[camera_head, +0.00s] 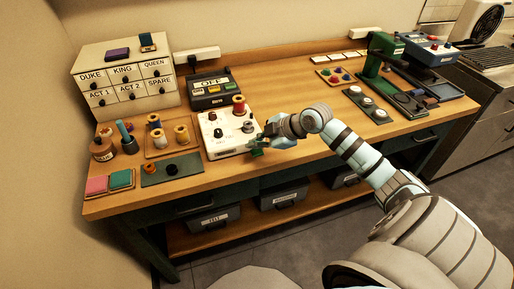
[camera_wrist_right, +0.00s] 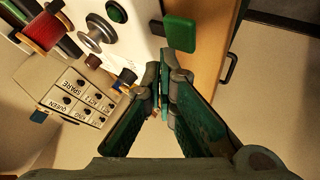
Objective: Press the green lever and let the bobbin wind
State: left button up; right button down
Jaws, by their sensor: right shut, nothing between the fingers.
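The white bobbin winder (camera_head: 216,146) sits near the front edge of the wooden table. It carries a red thread spool (camera_head: 239,106) and a metal bobbin (camera_head: 247,127), which also shows in the right wrist view (camera_wrist_right: 97,34). The green lever (camera_wrist_right: 180,35) projects from the winder's side as a flat paddle. My right gripper (camera_head: 261,144) is at the winder's right side, shut and empty. In the wrist view its fingertips (camera_wrist_right: 165,72) lie just below the lever; I cannot tell whether they touch it. My left gripper is out of view.
A dark box reading OFF (camera_head: 212,88) stands behind the winder, beside a labelled drawer cabinet (camera_head: 127,77). Spools on a wooden tray (camera_head: 164,152) and a dark green mat (camera_head: 172,180) are to the left. Clear tabletop (camera_head: 290,90) lies to the winder's right.

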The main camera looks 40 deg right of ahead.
aim_at(256, 153)
dwell(0.7)
jog(key=shift+f, duration=0.45)
jog(key=shift+f+b, duration=0.8)
jog(key=shift+f, duration=0.15)
dwell(0.7)
jog(key=shift+r, duration=0.15)
jog(key=shift+r+p, duration=1.25)
notch_tip(256, 153, up, 5)
jog(key=p, duration=0.4)
jog(key=shift+r+p, duration=0.1)
jog(key=shift+p, duration=0.25)
